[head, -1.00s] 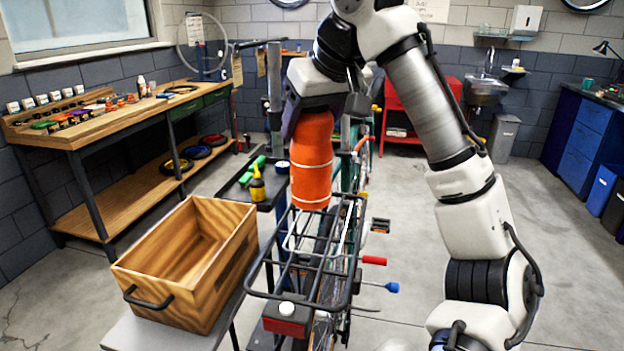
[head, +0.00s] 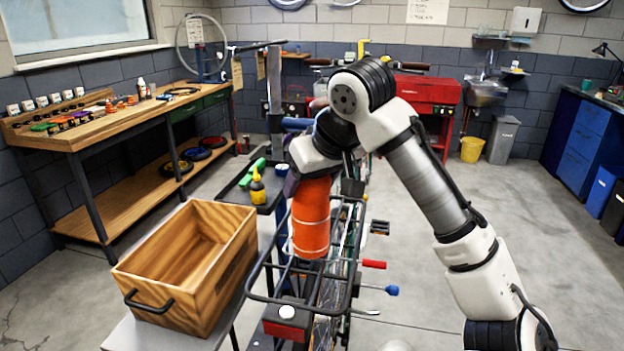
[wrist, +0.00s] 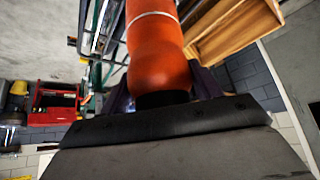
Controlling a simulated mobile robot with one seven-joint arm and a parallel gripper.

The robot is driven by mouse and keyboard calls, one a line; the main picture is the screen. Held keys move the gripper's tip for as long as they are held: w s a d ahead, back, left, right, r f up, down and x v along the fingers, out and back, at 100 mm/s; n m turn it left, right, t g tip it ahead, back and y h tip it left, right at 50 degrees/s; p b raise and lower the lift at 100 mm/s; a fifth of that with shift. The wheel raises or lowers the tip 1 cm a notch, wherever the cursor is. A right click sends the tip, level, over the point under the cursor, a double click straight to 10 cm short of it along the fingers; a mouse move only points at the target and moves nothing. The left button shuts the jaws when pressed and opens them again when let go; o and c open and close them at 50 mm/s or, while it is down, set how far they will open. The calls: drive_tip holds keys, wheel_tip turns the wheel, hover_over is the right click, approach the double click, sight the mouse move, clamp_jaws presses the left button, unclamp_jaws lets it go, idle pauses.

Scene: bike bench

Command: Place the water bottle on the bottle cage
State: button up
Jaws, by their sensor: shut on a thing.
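The water bottle (head: 311,222) is orange with a pale line around it. It hangs nearly upright, slightly tilted, in front of or above the bike's black rear rack (head: 258,297); I cannot tell whether they touch. My gripper (head: 310,182) is shut on the bottle's upper end. In the wrist view the bottle (wrist: 158,55) runs away from between the purple fingers of my gripper (wrist: 163,88). I cannot make out the bottle cage; my arm and the bottle hide much of the bike frame.
A wooden crate (head: 232,262) stands on a grey table left of the rack. A tray (head: 232,192) with a yellow bottle (head: 257,188) and green tool is behind it. A workbench (head: 75,138) lines the left wall.

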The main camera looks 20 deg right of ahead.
drive_tip(key=shift+f, duration=0.15)
drive_tip(key=o, duration=1.7)
